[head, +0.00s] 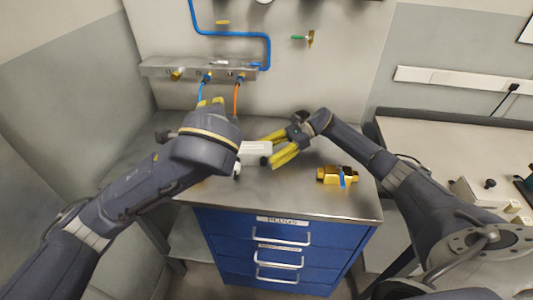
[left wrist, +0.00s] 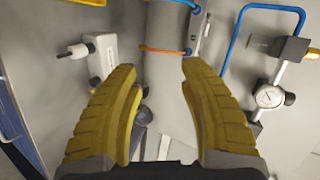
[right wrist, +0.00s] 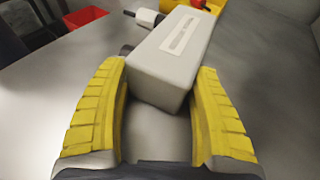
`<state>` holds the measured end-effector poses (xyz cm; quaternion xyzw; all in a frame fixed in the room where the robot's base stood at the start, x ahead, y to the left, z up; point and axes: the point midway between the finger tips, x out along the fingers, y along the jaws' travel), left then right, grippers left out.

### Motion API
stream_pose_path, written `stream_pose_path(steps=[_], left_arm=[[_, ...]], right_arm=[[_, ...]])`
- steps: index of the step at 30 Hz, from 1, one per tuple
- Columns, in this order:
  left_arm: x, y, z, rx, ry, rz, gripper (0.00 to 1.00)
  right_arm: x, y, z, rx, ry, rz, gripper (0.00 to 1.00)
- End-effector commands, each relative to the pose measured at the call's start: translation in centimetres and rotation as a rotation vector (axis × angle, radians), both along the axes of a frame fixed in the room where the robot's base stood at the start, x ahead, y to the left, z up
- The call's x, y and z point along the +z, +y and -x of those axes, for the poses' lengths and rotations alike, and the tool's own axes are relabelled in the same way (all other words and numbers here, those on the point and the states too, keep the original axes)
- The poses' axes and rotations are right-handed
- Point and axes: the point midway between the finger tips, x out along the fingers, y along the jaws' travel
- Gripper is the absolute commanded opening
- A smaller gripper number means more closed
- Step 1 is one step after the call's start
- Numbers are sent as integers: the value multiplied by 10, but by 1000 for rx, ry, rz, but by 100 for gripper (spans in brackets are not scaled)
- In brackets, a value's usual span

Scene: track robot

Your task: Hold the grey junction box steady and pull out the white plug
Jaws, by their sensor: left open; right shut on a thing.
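The grey junction box (head: 256,147) is a pale block at the middle of the steel worktop. My right gripper (head: 276,146) is shut on it; in the right wrist view the box (right wrist: 172,62) sits between the yellow fingers (right wrist: 160,115). The white plug (right wrist: 148,17) shows at the box's far end, with a dark tip. In the head view the plug (head: 237,169) is partly hidden by my left wrist. My left gripper (head: 210,102) is open and empty, left of and behind the box. In the left wrist view box (left wrist: 104,55) and plug (left wrist: 76,50) lie outside the fingers.
A yellow valve (head: 340,176) with a blue handle lies right of the box. A manifold (head: 190,68) with blue and orange hoses is on the back wall. The blue drawer cabinet (head: 280,245) is below the worktop. The worktop's front right is clear.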

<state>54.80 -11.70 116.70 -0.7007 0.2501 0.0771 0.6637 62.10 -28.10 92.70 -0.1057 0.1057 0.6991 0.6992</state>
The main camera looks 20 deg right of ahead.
Motion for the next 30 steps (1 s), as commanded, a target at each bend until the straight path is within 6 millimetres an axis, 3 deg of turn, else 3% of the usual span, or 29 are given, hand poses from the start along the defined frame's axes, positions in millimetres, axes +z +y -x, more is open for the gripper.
stream_pose_path(steps=[3,6,17,24,30], left_arm=[[28,-5,1,-45,-47,-35,42],[44,-7,1,-74,-70,-63,42],[-50,-11,-29,67,405,192,42],[-125,-3,-42,382,936,528,42],[-150,4,-48,653,1251,758,42]], right_arm=[[0,0,0,0,0,0,29],[0,0,0,0,0,0,29],[0,0,0,0,0,-1,29],[0,0,0,0,-1,-1,29],[0,0,0,0,-1,-1,29]])
